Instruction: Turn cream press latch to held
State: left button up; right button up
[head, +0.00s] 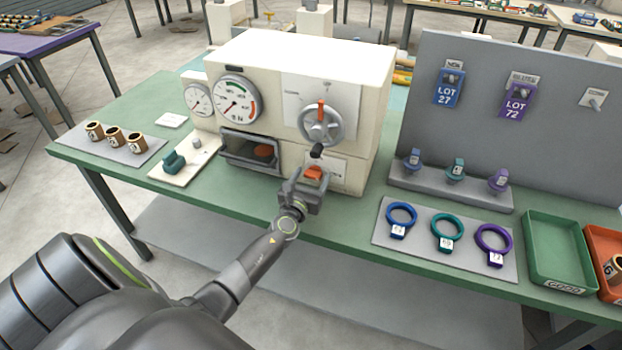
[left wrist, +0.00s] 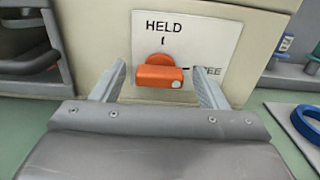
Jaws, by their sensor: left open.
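The orange latch knob (left wrist: 160,74) sits on a white label plate (left wrist: 213,42) on the front of the cream press (head: 285,90). The plate reads HELD above the knob and a partly hidden word ending in "EE" to its right. The knob's bar lies level, with a pale dot at its right end, toward that right-hand mark. My left gripper (head: 309,178) is in front of the latch (head: 313,172); in the left wrist view the open fingers (left wrist: 162,85) stand on either side of the knob, with gaps showing. My right gripper is not in view.
The press's handwheel (head: 321,125) is above the latch, and its drawer-like opening (head: 250,152) is to the left. A grey mat with coloured rings (head: 447,232) lies to the right. A green tray (head: 557,250) stands farther right.

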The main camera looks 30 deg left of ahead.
pick_arm(q)
jog(key=shift+c, duration=0.5)
jog(key=c, duration=0.9)
jog(key=shift+n, duration=0.3)
jog(key=n+b, duration=0.1)
jog(key=n, duration=0.1)
jog(key=shift+a+f+n+b, duration=0.1)
jog(key=shift+f+n+b, duration=0.05)
jog(key=shift+n+b, duration=0.2)
jog(key=n+b, duration=0.2)
jog(key=n, duration=0.3)
jog(key=shift+a+n, duration=0.1)
jog(key=shift+n, duration=0.15)
jog(key=n+b, duration=0.2)
jog(key=n, duration=0.2)
jog(key=shift+f+n, duration=0.15)
jog(key=shift+n, duration=0.15)
jog(key=shift+n+b, duration=1.1)
jog(key=shift+n, duration=1.1)
